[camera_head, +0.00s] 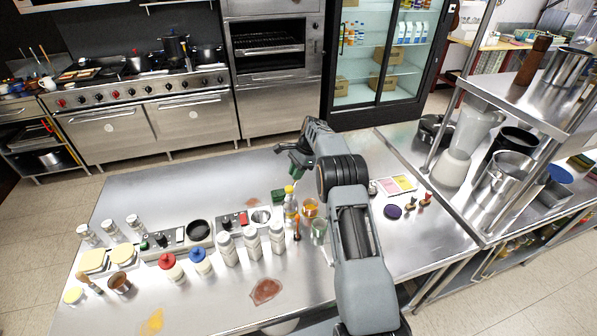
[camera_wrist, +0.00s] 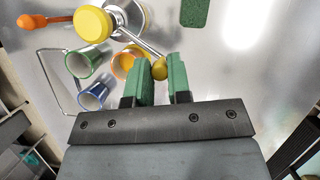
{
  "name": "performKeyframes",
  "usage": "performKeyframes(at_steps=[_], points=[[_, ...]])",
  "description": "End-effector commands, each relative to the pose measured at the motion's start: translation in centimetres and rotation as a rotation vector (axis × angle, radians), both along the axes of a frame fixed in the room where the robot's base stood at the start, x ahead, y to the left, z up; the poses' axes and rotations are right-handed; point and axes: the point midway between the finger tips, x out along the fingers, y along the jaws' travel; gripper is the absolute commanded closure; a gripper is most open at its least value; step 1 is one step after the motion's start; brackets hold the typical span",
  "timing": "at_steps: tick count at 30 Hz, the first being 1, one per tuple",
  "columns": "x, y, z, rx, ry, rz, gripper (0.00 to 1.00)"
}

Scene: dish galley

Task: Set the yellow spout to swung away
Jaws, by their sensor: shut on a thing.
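In the wrist view the yellow spout (camera_wrist: 141,43) is a thin metal tube with a yellow ball at its end. It runs from a round metal body beside a larger yellow knob (camera_wrist: 92,24) toward the lower right. My gripper (camera_wrist: 161,72) has green fingers on both sides of the yellow ball end and is shut on it. The fingers partly hide the tip. In the head view a yellow-topped fixture (camera_head: 290,190) stands on the steel counter below my wrist; my arm hides part of the area.
Green-rimmed (camera_wrist: 85,62), blue-rimmed (camera_wrist: 93,95) and orange (camera_wrist: 123,64) cups stand close to the spout's left. A green pad (camera_wrist: 194,12) lies beyond. White shakers (camera_head: 252,243) stand left of the fixture in the head view. The counter's back left (camera_head: 160,190) is clear.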

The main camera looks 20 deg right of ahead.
Motion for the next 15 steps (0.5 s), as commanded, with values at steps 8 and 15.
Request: performKeyframes(at_steps=[8, 15], points=[[0.47, 0.69, 0.05, -0.002, -0.001, 0.110, 1.00], [0.59, 0.92, 0.01, -0.001, 0.000, 0.145, 1.00]])
